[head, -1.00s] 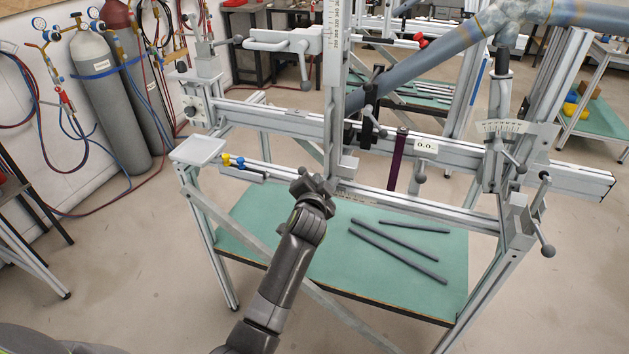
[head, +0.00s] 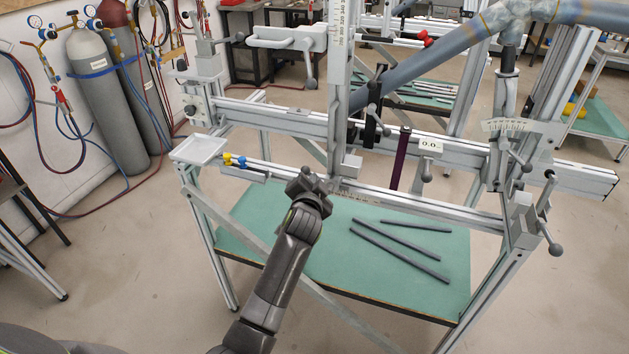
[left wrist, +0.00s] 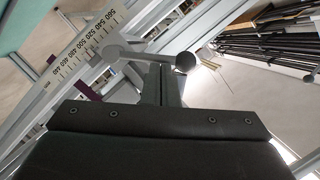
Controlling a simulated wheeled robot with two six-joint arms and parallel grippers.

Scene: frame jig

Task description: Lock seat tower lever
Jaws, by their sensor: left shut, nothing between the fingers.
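The seat tower appears to be the upright post with a scale (head: 338,95), standing on the front rails of the frame jig. My left gripper (head: 314,184) is just left of and in front of the tower's foot (head: 349,166). In the left wrist view the left gripper's fingers (left wrist: 162,84) are shut and empty. A grey lever (left wrist: 145,56) with a round ball end (left wrist: 185,62) lies right at the fingertips, partly hidden by them. I cannot tell whether they touch. The lever is hidden behind the gripper in the head view. My right gripper is not in view.
A small white tray (head: 199,150) is at the jig's left corner. Another clamp lever (head: 549,215) is at the right end. Dark tubes (head: 400,250) lie on the green lower shelf (head: 260,225). A scaled rail (left wrist: 88,50) runs beside the fingers.

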